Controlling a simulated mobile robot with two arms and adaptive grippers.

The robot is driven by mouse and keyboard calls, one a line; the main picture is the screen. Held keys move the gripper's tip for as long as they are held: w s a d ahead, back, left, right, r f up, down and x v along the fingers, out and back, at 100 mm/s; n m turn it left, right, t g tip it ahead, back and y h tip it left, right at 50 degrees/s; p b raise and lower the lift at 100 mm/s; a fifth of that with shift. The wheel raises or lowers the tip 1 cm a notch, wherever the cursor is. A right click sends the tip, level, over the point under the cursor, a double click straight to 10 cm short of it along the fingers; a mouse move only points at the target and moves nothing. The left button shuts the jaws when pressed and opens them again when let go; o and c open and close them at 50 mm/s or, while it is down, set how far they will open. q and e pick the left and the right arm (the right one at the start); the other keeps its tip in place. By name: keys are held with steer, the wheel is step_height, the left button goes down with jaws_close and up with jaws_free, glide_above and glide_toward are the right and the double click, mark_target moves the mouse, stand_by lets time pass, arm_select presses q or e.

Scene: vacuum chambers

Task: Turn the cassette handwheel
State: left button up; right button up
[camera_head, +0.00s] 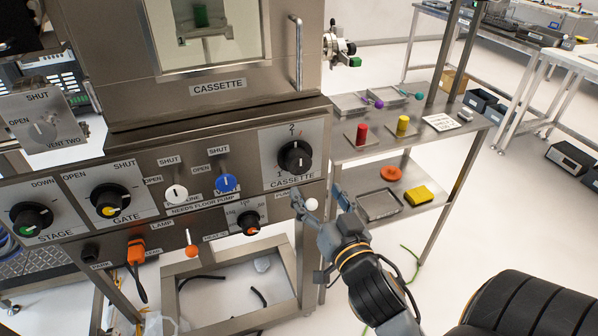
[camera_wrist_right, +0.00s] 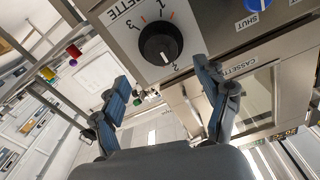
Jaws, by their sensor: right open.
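The cassette handwheel is a round black knob (camera_head: 295,157) on a pale square plate marked CASSETTE, at the right end of the control panel. Numbers stand around it; I cannot tell surely which one it points at. It also shows in the right wrist view (camera_wrist_right: 160,43), upper middle, ahead of the fingers. My right gripper (camera_head: 320,197) is open and empty, just below and right of the knob in the head view, apart from it. Its two blue-grey fingers show spread in the right wrist view (camera_wrist_right: 161,76). My left gripper is not in view.
The panel also bears a blue knob (camera_head: 226,182), a white knob (camera_head: 177,194), the gate knob (camera_head: 110,202) and a smaller black knob (camera_head: 248,222). A vertical bar handle (camera_head: 298,52) stands above. A steel shelf cart (camera_head: 375,150) with small coloured items stands at right.

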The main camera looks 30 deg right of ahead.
mark_target(301, 166)
steer(key=p+x, duration=0.1)
steer(key=x, duration=0.9)
steer(key=shift+w+p, duration=0.1)
steer(key=shift+p, duration=0.3)
steer(key=shift+r, duration=0.1)
steer(key=c, duration=1.1)
